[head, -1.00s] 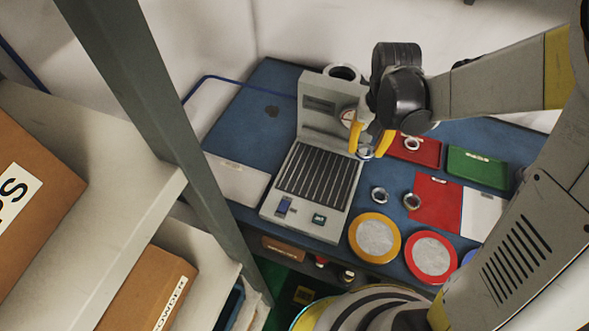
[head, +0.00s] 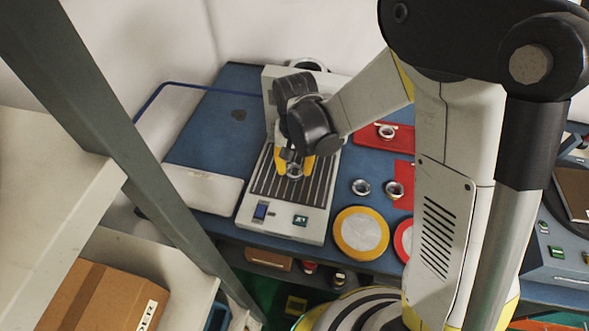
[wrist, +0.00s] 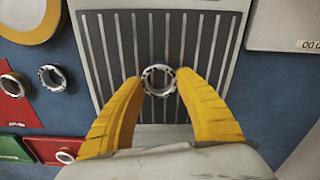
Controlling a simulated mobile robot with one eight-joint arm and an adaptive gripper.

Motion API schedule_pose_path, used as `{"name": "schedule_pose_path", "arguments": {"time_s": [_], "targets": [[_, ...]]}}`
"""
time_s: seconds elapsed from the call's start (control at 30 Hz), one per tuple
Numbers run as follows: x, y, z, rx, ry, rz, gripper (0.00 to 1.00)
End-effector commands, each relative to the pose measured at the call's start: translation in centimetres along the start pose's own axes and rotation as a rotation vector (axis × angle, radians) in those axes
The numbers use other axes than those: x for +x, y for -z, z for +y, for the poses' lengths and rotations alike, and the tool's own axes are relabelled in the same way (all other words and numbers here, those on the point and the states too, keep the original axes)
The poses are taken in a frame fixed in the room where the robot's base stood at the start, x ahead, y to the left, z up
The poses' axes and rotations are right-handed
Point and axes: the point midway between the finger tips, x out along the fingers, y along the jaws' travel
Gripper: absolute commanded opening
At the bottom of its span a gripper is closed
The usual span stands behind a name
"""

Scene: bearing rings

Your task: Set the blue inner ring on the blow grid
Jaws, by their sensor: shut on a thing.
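My gripper (head: 295,168) has its yellow fingers pointing down over the blow grid (head: 318,190), the dark slatted bed of the grey machine. The fingers are shut on a small metal ring (wrist: 147,88), taken to be the blue inner ring. The ring lies flat between the fingertips and also shows in the head view (head: 294,171); its blue marking is not clear. In the wrist view the ring is over the slats of the grid (wrist: 110,50), inside its edges. I cannot tell whether it touches the slats.
A yellow-rimmed disc (head: 361,233) lies in front. A pale lidded case (head: 205,188) is at the left.

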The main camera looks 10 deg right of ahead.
Motion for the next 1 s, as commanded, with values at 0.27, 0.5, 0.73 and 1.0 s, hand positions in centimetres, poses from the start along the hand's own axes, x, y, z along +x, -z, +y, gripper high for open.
{"name": "schedule_pose_path", "arguments": {"time_s": [0.27, 0.5, 0.73, 1.0], "targets": [[0.2, 0.0, 0.0, 0.0, 0.0, 0.0, 0.08], [0.1, 0.0, 0.0, 0.0, 0.0, 0.0, 0.61], [-0.4, 0.0, 0.0, 0.0, 0.0, 0.0, 0.61], [-5.8, 0.0, 0.0, 0.0, 0.0, 0.0, 0.61]]}}
